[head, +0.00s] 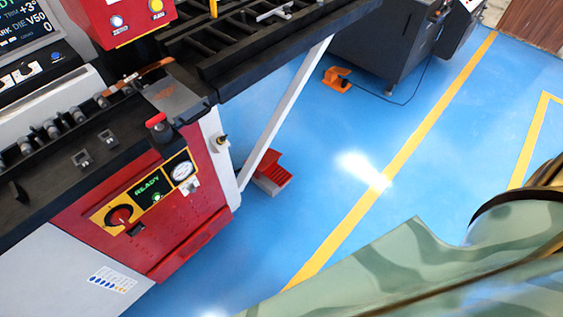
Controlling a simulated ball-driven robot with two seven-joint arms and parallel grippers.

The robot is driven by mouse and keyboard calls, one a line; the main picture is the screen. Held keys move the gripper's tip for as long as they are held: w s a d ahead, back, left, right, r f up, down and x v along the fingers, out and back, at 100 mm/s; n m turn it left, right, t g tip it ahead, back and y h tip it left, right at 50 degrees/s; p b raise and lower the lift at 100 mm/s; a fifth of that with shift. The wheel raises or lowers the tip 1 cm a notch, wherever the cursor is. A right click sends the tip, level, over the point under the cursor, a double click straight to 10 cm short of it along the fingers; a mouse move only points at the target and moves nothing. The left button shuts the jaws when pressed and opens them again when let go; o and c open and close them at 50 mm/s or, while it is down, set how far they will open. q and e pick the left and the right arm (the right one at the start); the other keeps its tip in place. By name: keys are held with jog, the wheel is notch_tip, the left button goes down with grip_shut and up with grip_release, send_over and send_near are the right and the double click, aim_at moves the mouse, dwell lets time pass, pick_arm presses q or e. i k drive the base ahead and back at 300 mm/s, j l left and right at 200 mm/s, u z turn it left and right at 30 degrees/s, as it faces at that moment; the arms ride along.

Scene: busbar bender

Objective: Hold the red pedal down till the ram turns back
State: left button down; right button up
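The red pedal (272,172) is on the blue floor in a light grey base, at the foot of the red bender's right side. The pale slanted leg partly hides its left side. Nothing is seen touching the pedal. The bender (170,225) has a panel with a lit green READY display (152,188) and a round gauge (183,171). A copper-coloured strip (150,70) lies on its dark top. I cannot make out the ram or its motion. Neither of my grippers is in view.
An orange pedal (338,79) with a cable stands farther back beside a dark grey machine (385,45). The slanted leg (285,112) holds up a black roller table (265,45) over the floor. Blue floor right of the red pedal is clear, crossed by a yellow line (410,150).

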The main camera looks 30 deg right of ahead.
aim_at(277, 174)
jog(key=i+l, duration=0.15)
jog(key=l, duration=0.3)
jog(key=i+l, duration=0.1)
jog(key=l, duration=0.35)
jog(key=i+l+u, duration=0.1)
jog(key=l, duration=0.35)
jog(key=i+l, duration=0.15)
jog(key=l, duration=0.35)
jog(key=i+l, duration=0.1)
jog(key=l, duration=0.35)
jog(key=i+l, duration=0.1)
jog(key=l, duration=0.35)
jog(key=i+l+u, duration=0.1)
jog(key=l, duration=0.35)
jog(key=i+l, duration=0.1)
jog(key=l, duration=0.4)
jog(key=i, duration=0.45)
